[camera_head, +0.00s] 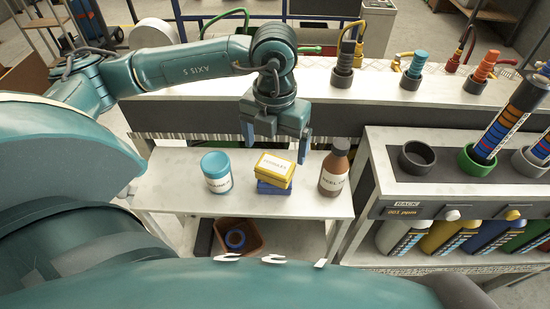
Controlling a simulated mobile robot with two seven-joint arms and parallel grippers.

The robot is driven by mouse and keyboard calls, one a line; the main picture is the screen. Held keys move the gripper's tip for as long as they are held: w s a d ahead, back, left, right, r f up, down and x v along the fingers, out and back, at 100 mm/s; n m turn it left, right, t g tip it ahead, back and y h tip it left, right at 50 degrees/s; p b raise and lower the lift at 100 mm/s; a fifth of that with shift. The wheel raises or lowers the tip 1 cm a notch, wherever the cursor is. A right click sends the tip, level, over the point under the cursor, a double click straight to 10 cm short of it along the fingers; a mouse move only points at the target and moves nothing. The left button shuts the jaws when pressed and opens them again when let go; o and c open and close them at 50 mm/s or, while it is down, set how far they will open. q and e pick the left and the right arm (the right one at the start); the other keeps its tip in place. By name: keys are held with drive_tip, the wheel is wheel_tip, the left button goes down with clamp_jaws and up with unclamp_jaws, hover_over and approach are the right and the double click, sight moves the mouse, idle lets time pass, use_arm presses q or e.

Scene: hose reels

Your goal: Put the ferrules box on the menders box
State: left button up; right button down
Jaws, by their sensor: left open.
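A yellow box (274,166) with a pale label rests on top of a blue box (273,188) on the white bench. The yellow box sits slightly turned on the blue one. The print is too small to tell for sure which is the ferrules box and which the menders box. My left gripper (277,150) points down over the boxes, fingers apart and empty, with its tips just behind and above the yellow box. My right gripper is not in view.
A rack with ring holders (417,157) stands to the right. A raised shelf (330,92) runs behind. A brown bin (238,238) is below the bench.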

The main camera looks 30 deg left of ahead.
sight(275, 165)
use_arm(q)
wheel_tip(275, 165, up, 6)
drive_tip(key=shift+f, duration=0.15)
idle(0.6)
